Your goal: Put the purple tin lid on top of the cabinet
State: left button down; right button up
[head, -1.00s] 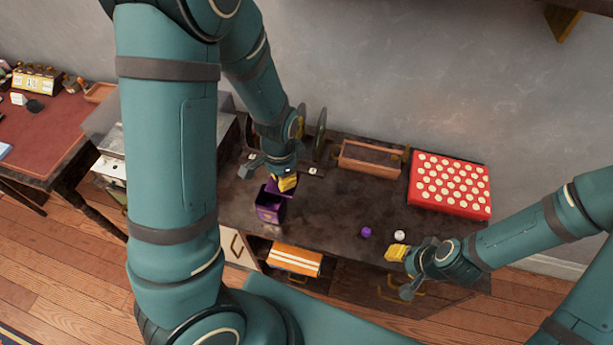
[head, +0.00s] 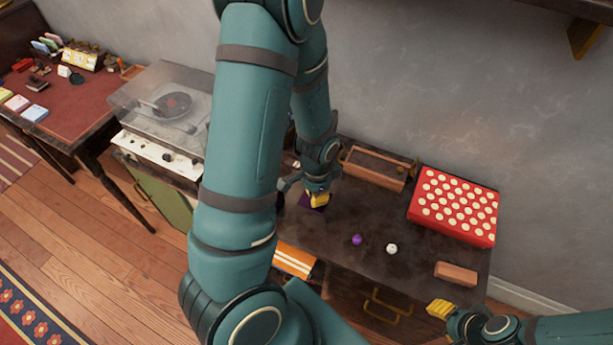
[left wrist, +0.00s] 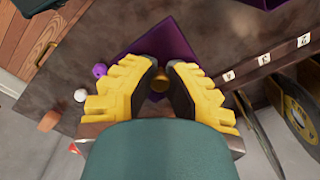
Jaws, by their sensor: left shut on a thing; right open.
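The purple tin lid (head: 311,203) is a dark square piece just below my left gripper (head: 318,202). In the left wrist view (left wrist: 152,42) it lies under the yellow fingers, which are shut on its small gold knob (left wrist: 160,85). The lid is over the cabinet's dark top (head: 345,215); I cannot tell whether it touches. A purple piece at the top edge of the left wrist view, probably the open tin (left wrist: 255,3), is cut off. In the head view my left arm hides the tin's place. My right gripper (head: 440,309) is open and empty by the cabinet's front right edge.
On the cabinet top are a purple ball (head: 357,240), a white ball (head: 392,248), a brown block (head: 456,273), a red dotted box (head: 455,207) and a wooden tray (head: 378,169). Bare top lies between the tray and the balls. A record player (head: 165,110) stands left.

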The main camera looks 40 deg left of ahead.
aim_at(314, 219)
pick_arm(q)
notch_tip(314, 219, down, 10)
jog(key=shift+f+b, duration=0.1)
jog(key=shift+b, duration=1.05)
jog(key=shift+f, duration=0.1)
jog(key=c, duration=1.1)
grip_release()
jog(key=shift+o, duration=0.2)
